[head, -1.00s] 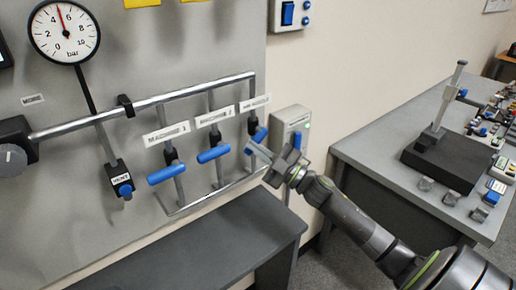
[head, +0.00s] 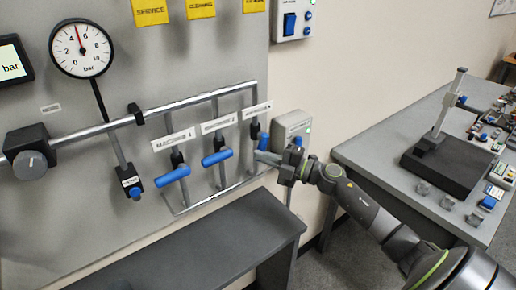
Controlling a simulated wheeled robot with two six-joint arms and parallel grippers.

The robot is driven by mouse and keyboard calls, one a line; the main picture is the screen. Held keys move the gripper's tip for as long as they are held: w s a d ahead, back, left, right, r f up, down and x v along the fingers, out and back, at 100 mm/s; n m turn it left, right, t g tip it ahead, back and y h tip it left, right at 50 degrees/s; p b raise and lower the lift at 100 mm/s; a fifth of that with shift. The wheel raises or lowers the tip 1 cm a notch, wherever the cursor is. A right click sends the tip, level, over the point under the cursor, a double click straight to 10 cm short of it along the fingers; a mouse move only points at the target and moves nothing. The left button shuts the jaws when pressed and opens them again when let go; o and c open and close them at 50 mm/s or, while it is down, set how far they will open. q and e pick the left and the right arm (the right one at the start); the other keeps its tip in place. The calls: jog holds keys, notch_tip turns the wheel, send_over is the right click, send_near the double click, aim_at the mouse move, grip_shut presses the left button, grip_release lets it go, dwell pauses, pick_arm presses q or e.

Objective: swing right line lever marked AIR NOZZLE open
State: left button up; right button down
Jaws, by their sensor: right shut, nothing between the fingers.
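The right line lever (head: 263,141) is a short blue handle on the rightmost of three drop pipes, under a white tag (head: 256,110) too small to read surely. The handle looks nearly upright, roughly along its pipe, unlike the other two handles, which lie across theirs. My right gripper (head: 262,157) is shut and empty, its fingertips at the lower end of this handle. I cannot tell whether they touch it. My left gripper is not in view.
Two other blue levers, the left (head: 173,176) and middle (head: 217,158), are close by. A grey wall box (head: 292,126) is just right of the lever. A dark bench (head: 190,250) lies below. A grey table (head: 372,150) with a measuring stand (head: 440,160) is at right.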

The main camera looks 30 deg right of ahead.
jog(key=shift+d+f+n, duration=0.15)
jog(key=shift+d+n, duration=0.25)
dwell(0.8)
